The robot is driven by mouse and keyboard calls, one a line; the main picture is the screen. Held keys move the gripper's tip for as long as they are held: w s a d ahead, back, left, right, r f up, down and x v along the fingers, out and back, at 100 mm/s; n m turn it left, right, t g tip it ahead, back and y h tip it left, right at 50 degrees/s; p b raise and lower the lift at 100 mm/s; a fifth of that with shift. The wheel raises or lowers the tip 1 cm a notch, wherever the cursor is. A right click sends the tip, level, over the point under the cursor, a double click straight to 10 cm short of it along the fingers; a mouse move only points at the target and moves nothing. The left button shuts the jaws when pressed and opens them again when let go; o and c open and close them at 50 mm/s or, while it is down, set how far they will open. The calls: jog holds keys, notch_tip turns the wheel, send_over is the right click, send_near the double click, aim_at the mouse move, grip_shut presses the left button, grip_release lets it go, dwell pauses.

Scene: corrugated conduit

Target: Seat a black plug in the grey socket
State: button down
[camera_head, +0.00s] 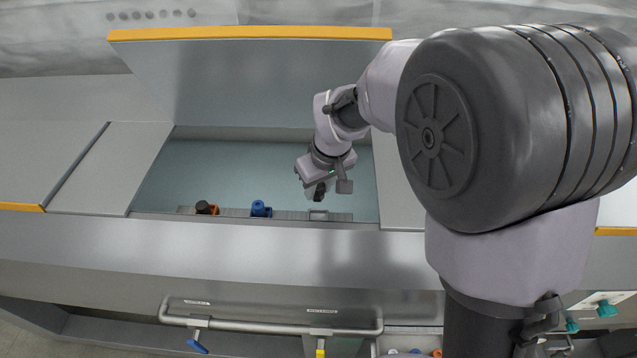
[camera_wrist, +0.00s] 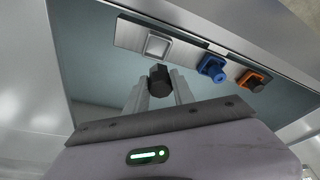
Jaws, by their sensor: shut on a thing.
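My gripper (camera_wrist: 161,90) is shut on a black plug (camera_wrist: 158,80), which sits between its two pale fingers. The grey socket (camera_wrist: 157,46) is a square frame on a metal strip, just beyond the plug in the wrist view. It looks empty, and the plug appears apart from it. In the head view my gripper (camera_head: 319,190) hangs just above and behind the grey socket (camera_head: 318,215). The fingers and held plug are small and dark there, so exact height and tilt cannot be told.
On the same strip, a blue plug (camera_head: 258,206) sits at a blue socket, and another black plug (camera_head: 203,206) at an orange socket (camera_head: 214,210). The strip runs along the front of a recessed bay (camera_head: 225,170) with a raised lid (camera_head: 250,85) behind. A rail (camera_head: 270,326) crosses the front below.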

aim_at(320, 201)
jog(key=shift+f+b, duration=1.9)
jog(key=shift+f, duration=1.15)
jog(key=shift+f+b, duration=0.65)
jog(key=shift+f, duration=0.1)
jog(key=shift+f+b, duration=0.35)
jog(key=shift+f, duration=0.2)
jog(key=shift+s+f+b, duration=0.15)
jog(key=shift+s+b, duration=0.05)
jog(key=shift+b, duration=0.15)
